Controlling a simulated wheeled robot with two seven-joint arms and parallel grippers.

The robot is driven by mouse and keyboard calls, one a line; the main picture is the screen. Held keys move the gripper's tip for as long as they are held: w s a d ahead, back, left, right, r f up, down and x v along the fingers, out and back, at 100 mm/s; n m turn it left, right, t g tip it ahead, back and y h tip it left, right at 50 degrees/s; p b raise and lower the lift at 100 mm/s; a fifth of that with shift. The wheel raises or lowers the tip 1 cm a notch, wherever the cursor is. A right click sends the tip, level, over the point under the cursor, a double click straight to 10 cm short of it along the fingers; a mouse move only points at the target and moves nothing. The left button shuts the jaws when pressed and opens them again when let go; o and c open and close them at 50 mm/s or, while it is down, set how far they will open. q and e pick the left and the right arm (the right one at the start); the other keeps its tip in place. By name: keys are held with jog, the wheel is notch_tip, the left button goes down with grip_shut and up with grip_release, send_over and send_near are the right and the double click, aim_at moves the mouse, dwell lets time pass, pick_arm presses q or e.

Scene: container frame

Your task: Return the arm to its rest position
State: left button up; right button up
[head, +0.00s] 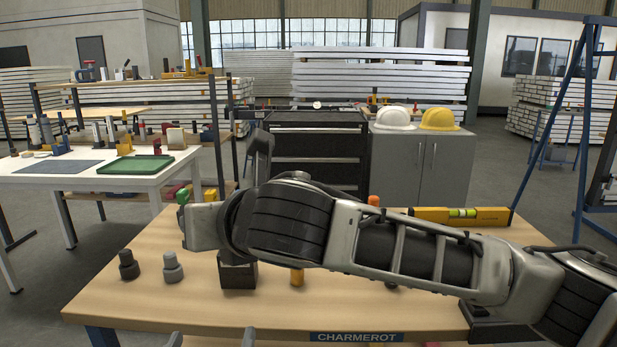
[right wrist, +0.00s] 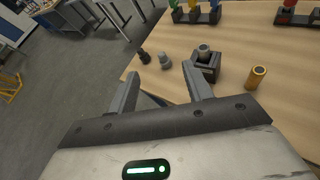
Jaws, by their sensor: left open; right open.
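My right arm (head: 400,250) comes in from the right in the head view and stretches left across the wooden table (head: 110,305). My right gripper (right wrist: 160,74) is open and empty in the right wrist view, with its fingers spread over the table's corner region. I cannot make out its fingers in the head view. My left gripper (head: 212,340) shows only as two separated fingertips at the bottom edge of the head view. It is open, and nothing shows between its tips.
Two grey bolt-like parts (head: 172,267), a dark block (head: 238,274) holding a grey cylinder (right wrist: 204,49), and a brass cylinder (right wrist: 257,77) stand on the table. A yellow level (head: 430,215) lies at the back right. A colored-part rack (right wrist: 195,15) shows in the right wrist view.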

jog(key=s+d+f+m+y+p, duration=0.15)
jog(key=d+f+m, duration=0.25)
jog(key=f+m, duration=0.6)
jog(key=s+d+f+m, duration=0.2)
jog(key=d+f+m, duration=0.35)
jog(key=m, duration=0.75)
pick_arm(q)
jog(key=s+f+n+g+h, duration=0.1)
jog(key=s+f+n+g, duration=0.1)
jog(key=f+n, duration=0.4)
jog(key=s+f+n+g+h+p, duration=0.1)
jog(key=s+f+n, duration=0.4)
jog(key=n, duration=1)
jog(key=s+f+n+g+h, duration=0.1)
jog(key=s+f+n+g, duration=0.2)
jog(key=f+n, duration=0.4)
jog(key=s+n, duration=0.1)
jog(key=n, duration=0.3)
jog(key=shift+a+g+h, duration=0.15)
jog(key=shift+g+h, duration=0.15)
jog(key=shift+g, duration=0.1)
pick_arm(e)
jog(key=s+d+f+m+h, duration=0.6)
jog(key=s+d+f+m, duration=0.8)
jog(key=d+f+m, duration=0.2)
notch_tip(320, 180, down, 3)
jog(key=shift+d+r+m, duration=0.1)
jog(key=shift+d+m, duration=0.2)
jog(key=shift+d, duration=0.15)
jog(key=shift+h, duration=0.25)
